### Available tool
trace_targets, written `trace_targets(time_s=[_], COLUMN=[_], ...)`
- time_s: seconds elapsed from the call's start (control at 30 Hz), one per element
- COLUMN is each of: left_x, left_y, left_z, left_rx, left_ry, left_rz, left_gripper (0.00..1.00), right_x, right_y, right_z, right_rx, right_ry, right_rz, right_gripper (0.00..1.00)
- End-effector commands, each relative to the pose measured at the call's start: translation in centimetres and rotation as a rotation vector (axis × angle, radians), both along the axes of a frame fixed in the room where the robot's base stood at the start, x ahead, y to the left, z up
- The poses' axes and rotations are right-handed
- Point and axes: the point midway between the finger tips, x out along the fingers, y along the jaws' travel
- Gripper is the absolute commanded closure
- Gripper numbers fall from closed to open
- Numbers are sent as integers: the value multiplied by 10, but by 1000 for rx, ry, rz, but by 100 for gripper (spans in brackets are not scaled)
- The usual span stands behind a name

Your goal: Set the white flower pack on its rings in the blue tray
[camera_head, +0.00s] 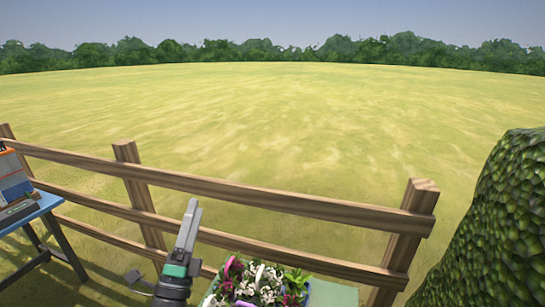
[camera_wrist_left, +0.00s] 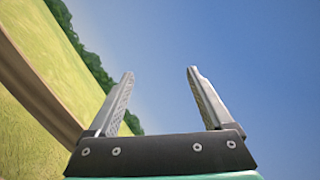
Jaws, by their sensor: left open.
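A group of flower packs shows at the bottom edge of the head view, with white flowers (camera_head: 268,293) in the middle, pink ones on the left and dark red and green ones on the right. A pink handle and a white handle (camera_head: 259,277) rise among them. A small blue edge (camera_head: 308,289) shows at their right; I cannot tell whether it is the blue tray. The pack's base and any rings are hidden. My left gripper (camera_head: 193,206) points upward, left of the flowers and apart from them. Its jaws are open and empty in the left wrist view (camera_wrist_left: 160,73). My right gripper is out of view.
The flowers stand on a pale green surface (camera_head: 336,294), cut off below. A wooden fence (camera_head: 260,197) runs behind. A blue table (camera_head: 32,212) with stacked boxes (camera_head: 14,188) stands at the far left. A leafy bush (camera_head: 490,230) fills the right side.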

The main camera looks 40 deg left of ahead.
Motion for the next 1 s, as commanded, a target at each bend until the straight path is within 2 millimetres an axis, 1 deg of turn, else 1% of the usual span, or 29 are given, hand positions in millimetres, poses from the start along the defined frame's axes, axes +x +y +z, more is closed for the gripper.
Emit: trace_targets(time_s=[0.03, 0.07, 0.1, 0.17, 0.2, 0.27, 0.3, 0.4, 0.5, 0.57, 0.77, 0.83, 0.87, 0.93, 0.97, 1.0], left_x=[2, 2, 3, 6, 6, 2, -3, -17, -24, -25, -24, -24, -24, -24, -24, -24], left_y=[-22, -34, -53, -90, -120, -165, -191, -237, -257, -259, -258, -258, -258, -258, -258, -258], left_z=[64, 93, 126, 171, 196, 227, 243, 266, 274, 275, 275, 280, 285, 301, 311, 326], left_rx=[-179, -308, -482, -738, -895, -1092, -1189, -1337, -1396, -1405, -1404, -1403, -1403, -1402, -1402, -1402], left_ry=[-241, -364, -500, -640, -686, -693, -672, -595, -547, -538, -538, -539, -539, -540, -540, -540], left_rz=[-177, -303, -487, -786, -988, -1257, -1399, -1629, -1719, -1734, -1728, -1727, -1726, -1726, -1726, -1725], left_gripper=[15, 15, 15, 15, 15, 15, 15, 15, 15, 15, 15, 15, 15, 15, 15, 15], right_x=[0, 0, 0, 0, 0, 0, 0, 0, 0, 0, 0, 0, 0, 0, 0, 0], right_y=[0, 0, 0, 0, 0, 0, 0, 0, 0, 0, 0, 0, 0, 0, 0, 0], right_z=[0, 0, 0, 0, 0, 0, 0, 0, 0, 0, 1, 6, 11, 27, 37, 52], right_rx=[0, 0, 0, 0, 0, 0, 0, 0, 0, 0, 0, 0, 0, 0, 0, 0], right_ry=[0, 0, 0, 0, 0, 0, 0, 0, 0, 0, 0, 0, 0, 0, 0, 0], right_rz=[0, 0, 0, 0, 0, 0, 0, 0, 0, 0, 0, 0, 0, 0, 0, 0], right_gripper=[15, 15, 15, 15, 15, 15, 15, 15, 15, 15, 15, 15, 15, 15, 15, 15])
